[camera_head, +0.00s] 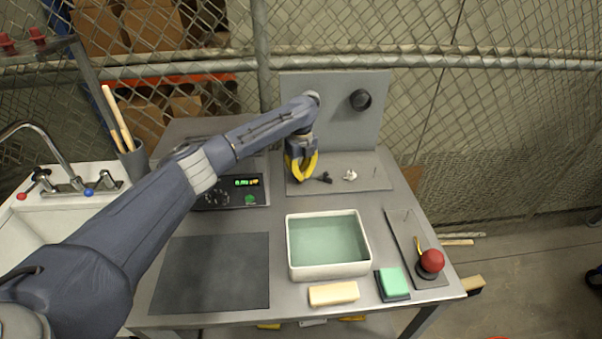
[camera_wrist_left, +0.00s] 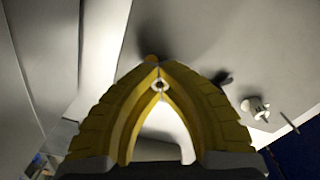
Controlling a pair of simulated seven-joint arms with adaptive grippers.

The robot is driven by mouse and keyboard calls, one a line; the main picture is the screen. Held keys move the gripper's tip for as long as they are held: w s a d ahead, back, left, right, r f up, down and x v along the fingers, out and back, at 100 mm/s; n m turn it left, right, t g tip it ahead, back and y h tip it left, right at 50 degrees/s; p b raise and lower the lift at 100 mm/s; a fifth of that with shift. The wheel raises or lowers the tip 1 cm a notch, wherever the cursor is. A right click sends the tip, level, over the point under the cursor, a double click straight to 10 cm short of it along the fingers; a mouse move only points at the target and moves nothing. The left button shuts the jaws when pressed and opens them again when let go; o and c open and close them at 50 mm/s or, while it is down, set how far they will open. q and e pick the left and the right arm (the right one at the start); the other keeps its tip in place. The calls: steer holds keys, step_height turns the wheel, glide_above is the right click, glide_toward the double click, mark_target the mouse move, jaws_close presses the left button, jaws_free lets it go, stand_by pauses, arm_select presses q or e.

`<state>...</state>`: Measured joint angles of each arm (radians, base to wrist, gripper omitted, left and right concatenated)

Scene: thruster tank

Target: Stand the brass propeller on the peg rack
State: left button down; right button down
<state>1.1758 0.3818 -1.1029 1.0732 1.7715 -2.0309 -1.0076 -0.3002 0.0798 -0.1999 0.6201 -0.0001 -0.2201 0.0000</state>
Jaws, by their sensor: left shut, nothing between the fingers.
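The peg rack (camera_head: 345,187) is a grey plate at the back of the table. On it a dark propeller-like piece (camera_head: 325,178) and a white one (camera_head: 350,175) stand in a row, with a bare thin peg (camera_head: 375,181) to the right. My left gripper (camera_head: 301,179) is shut and empty, pointing down over the rack's left end. In the left wrist view its yellow fingertips (camera_wrist_left: 160,72) meet. A small brass-coloured bit (camera_wrist_left: 152,59) shows just past them; the rest is hidden by the fingers, and I cannot tell whether it stands on a peg. My right gripper is out of view.
A white tray of greenish liquid (camera_head: 289,255) stands in front of the rack. A device with a lit display (camera_head: 247,183) is to the left, a dark mat (camera_head: 210,275) front left.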

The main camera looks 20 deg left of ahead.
arm_select(q)
steer(key=shift+f, duration=0.25)
stand_by(0.3)
steer(key=c, duration=1.5)
jaws_free()
steer(key=shift+r, duration=4)
